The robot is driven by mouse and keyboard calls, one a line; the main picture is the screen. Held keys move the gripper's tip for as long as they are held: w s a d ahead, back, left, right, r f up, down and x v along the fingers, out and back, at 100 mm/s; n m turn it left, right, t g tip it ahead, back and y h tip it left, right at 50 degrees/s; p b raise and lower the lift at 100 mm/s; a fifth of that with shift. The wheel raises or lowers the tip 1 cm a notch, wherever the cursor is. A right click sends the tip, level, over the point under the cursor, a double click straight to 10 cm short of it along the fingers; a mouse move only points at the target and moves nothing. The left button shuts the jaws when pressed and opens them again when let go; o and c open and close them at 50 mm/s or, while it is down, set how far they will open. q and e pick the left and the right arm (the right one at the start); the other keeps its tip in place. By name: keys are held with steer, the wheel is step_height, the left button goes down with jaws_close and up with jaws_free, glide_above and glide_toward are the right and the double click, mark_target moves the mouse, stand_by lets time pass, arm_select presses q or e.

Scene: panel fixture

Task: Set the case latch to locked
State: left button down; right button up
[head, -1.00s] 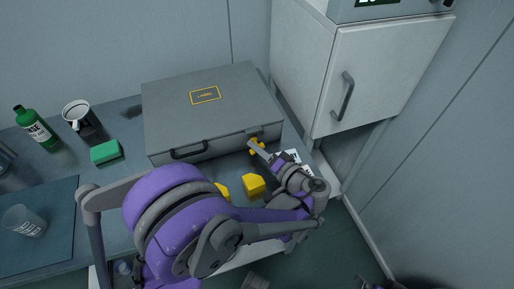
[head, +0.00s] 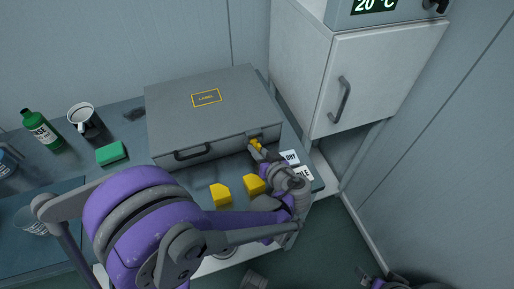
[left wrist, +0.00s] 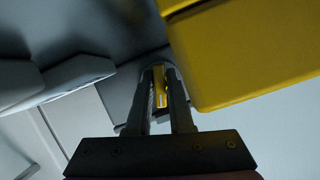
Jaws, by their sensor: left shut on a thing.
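The grey case (head: 215,118) lies closed on the bench, with a yellow label on its lid and a dark handle on its front. Its yellow latch (head: 255,143) is at the right end of the front face. My left gripper (head: 258,151) reaches it from the front and is shut on it. In the left wrist view the left fingers (left wrist: 160,98) close around a narrow yellow piece (left wrist: 159,84). The fingers partly cover the latch, and its exact setting cannot be told.
Two yellow blocks (head: 220,195) stand on the bench before the case, close to my left forearm. A green sponge (head: 111,153), a mug (head: 83,118) and a green bottle (head: 42,130) are at left. A white cabinet (head: 370,85) stands at right.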

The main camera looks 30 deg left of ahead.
arm_select(q)
steer(key=shift+n+t+h, duration=0.5)
steer(key=shift+n, duration=0.6)
steer(key=c, duration=0.9)
jaws_free()
steer(key=p+v, duration=0.1)
steer(key=v, duration=1)
steer(key=shift+f+p, duration=0.1)
steer(key=shift+p, duration=0.25)
